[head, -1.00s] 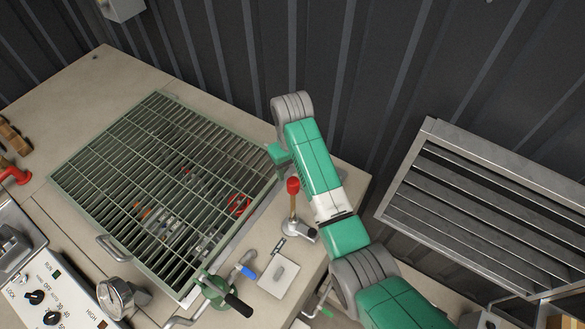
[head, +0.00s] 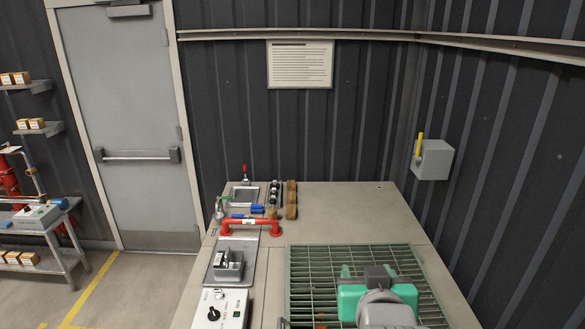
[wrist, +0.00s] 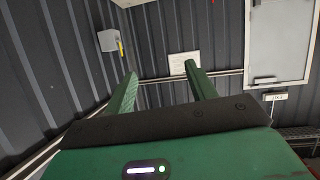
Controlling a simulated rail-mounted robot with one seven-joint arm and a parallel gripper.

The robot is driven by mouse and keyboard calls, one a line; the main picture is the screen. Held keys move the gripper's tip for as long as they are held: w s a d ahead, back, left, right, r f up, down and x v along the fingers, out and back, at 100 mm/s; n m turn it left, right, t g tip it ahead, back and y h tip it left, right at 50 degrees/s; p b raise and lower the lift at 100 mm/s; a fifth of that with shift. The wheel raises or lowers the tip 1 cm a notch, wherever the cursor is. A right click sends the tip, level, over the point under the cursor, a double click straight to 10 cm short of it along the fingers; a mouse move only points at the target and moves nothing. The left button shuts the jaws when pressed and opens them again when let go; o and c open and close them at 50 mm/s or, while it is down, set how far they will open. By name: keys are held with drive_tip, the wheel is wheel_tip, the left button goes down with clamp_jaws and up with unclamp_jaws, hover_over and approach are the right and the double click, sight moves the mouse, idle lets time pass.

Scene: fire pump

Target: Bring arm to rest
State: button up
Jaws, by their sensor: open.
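My gripper (wrist: 160,69) shows in the wrist view with two green fingers spread apart and nothing between them. The fingers point toward the dark ribbed walls and the room's corner, clear of any object. In the head view my green and grey arm (head: 376,298) shows at the bottom right, above the green grating.
The bench (head: 340,205) carries a green grating (head: 305,270), a red handle (head: 250,227) and a control panel (head: 220,310). A grey box (head: 433,160) with a yellow lever is on the right wall. A door (head: 130,130) and a side table (head: 45,225) stand left.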

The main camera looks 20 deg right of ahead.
drive_tip(key=s+a+r+n+t+y, duration=0.15)
drive_tip(key=a+r+t, duration=0.25)
drive_tip(key=a+r, duration=0.45)
drive_tip(key=s+a+r+n+t+y, duration=0.1)
drive_tip(key=s+a+r+t, duration=0.2)
drive_tip(key=a+r, duration=0.55)
drive_tip(key=s+a+r+n+t+y, duration=0.1)
drive_tip(key=s+a+r+t+y, duration=0.2)
drive_tip(key=s+a+r+t, duration=0.2)
drive_tip(key=s+a+r, duration=0.3)
drive_tip(key=s+r, duration=0.1)
drive_tip(key=s, duration=0.1)
drive_tip(key=shift+s+a+r+p, duration=0.15)
drive_tip(key=shift+a+r+p, duration=0.1)
drive_tip(key=shift+a+p, duration=0.15)
drive_tip(key=shift+d, duration=0.1)
